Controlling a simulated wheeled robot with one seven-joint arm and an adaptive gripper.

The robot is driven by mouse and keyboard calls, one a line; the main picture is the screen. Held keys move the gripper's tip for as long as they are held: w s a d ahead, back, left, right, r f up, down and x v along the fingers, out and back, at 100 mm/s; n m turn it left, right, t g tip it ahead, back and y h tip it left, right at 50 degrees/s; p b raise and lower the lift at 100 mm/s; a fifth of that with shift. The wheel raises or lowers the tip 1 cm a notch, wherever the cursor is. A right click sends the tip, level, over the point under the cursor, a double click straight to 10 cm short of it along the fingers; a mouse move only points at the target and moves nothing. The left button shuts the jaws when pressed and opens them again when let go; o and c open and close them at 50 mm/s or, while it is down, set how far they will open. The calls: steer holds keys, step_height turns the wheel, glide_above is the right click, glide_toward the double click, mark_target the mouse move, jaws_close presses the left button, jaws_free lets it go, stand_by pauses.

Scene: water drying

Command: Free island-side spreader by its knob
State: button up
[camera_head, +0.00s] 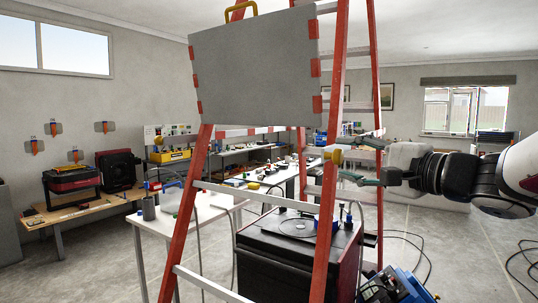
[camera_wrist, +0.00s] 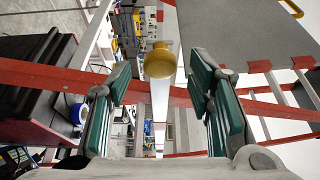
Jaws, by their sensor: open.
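A red stepladder (camera_head: 179,230) stands in front of me. A round yellow knob (camera_head: 333,156) sits at its right-hand near rail. My gripper (camera_head: 348,161) comes in from the right, open, with its green-padded fingers above and below the knob's level. In the wrist view the knob (camera_wrist: 160,62) shows between the open fingers (camera_wrist: 160,72), with a gap on both sides. A pale metal bar (camera_wrist: 160,112), apparently the spreader, runs behind it. Whether it is locked is not clear.
A large grey panel (camera_head: 255,70) with red edge clips is on the ladder's upper part. A black-topped red cabinet (camera_head: 290,245) stands behind the ladder's lower part. Workbenches (camera_head: 75,210) line the left and back. Cables lie on the floor at the right.

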mark_target(342, 158)
steer(key=shift+x, duration=1.75)
jaws_close()
